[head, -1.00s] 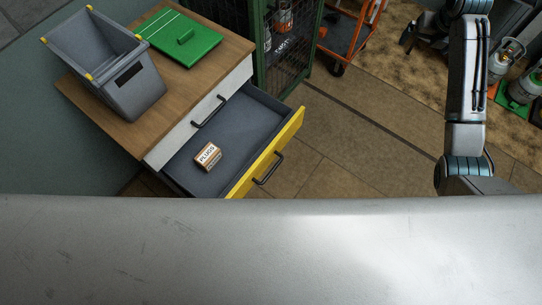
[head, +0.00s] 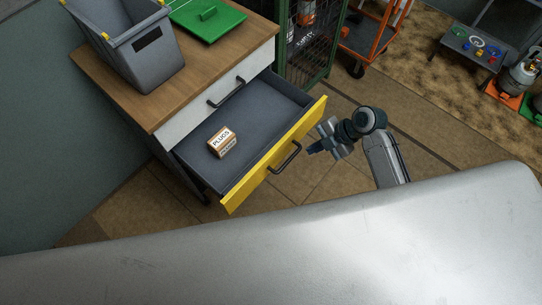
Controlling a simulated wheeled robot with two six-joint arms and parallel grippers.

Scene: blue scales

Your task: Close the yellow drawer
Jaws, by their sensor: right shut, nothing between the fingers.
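The yellow drawer (head: 250,180) is pulled well out of the wooden-topped cabinet. Its yellow front has a dark bar handle (head: 285,158). A small box labelled PLUGS (head: 222,143) lies inside on the grey drawer floor. My right gripper (head: 312,149) is to the right of the yellow front, in front of it, with its fingertips pointing left toward the handle. It is shut and empty, and a small gap seems to separate it from the front. My left gripper is not in view.
A white drawer (head: 204,112) above the yellow one is closed. On the cabinet top (head: 190,93) stand a grey bin (head: 140,60) and a green board (head: 222,27). A green mesh cage (head: 318,45) stands behind the cabinet, with an orange trolley (head: 386,40) beyond. Brown floor lies right of the drawer.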

